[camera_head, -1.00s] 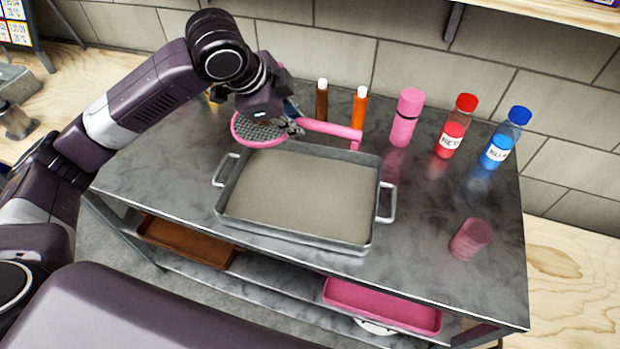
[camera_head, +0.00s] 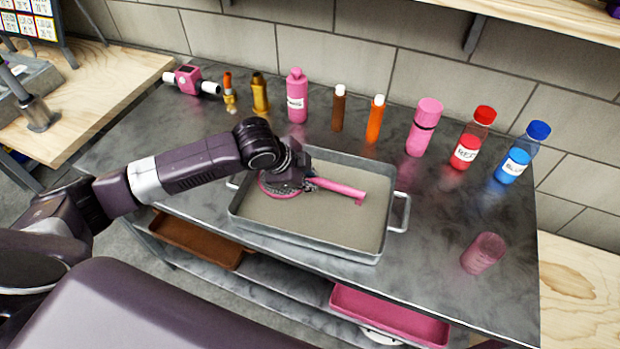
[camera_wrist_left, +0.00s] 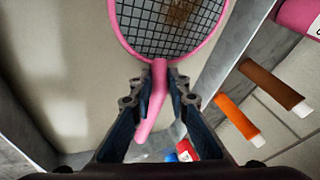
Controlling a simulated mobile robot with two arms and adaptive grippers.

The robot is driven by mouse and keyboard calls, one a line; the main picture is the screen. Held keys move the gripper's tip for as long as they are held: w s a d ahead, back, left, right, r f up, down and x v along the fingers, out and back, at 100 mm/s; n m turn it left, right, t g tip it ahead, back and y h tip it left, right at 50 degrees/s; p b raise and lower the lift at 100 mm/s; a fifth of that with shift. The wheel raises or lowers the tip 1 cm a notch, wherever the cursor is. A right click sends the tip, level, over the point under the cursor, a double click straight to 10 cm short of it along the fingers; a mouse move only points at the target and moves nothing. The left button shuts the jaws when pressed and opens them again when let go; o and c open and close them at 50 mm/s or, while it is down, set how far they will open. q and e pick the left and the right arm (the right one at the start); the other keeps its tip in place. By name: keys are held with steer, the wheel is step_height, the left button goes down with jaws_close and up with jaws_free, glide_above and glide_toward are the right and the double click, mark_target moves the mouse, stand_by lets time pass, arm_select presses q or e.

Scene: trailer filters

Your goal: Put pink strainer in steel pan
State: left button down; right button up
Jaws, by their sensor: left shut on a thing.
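The pink strainer (camera_head: 338,188) has a round mesh bowl with a pink rim and a pink handle. My left gripper (camera_head: 308,182) is shut on it where the handle meets the rim. The left wrist view shows the strainer's mesh (camera_wrist_left: 170,25) ahead of the fingers (camera_wrist_left: 160,85), with the handle running back between them. The steel pan (camera_head: 251,225) is a rectangular tray with side handles on the table. The strainer is over the pan's left part, inside its outline; I cannot tell whether it touches the floor. My arm hides part of the mesh in the head view.
Several bottles line the back of the grey table, including a pink one (camera_head: 297,97), an orange one (camera_head: 376,118) and a blue-capped one (camera_head: 522,153). A pink cup (camera_head: 484,253) stands at the right. Brown (camera_head: 197,240) and pink (camera_head: 388,315) trays lie on the shelf below.

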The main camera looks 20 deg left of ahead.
arm_select(q)
steer(key=shift+f, duration=0.1)
steer(key=c, duration=1.8)
jaws_free()
steer(key=shift+c, duration=0.2)
steer(key=shift+s+a+r, duration=0.15)
steer(key=shift+r, duration=0.35)
steer(key=v, duration=1.1)
steer(key=shift+r, duration=0.1)
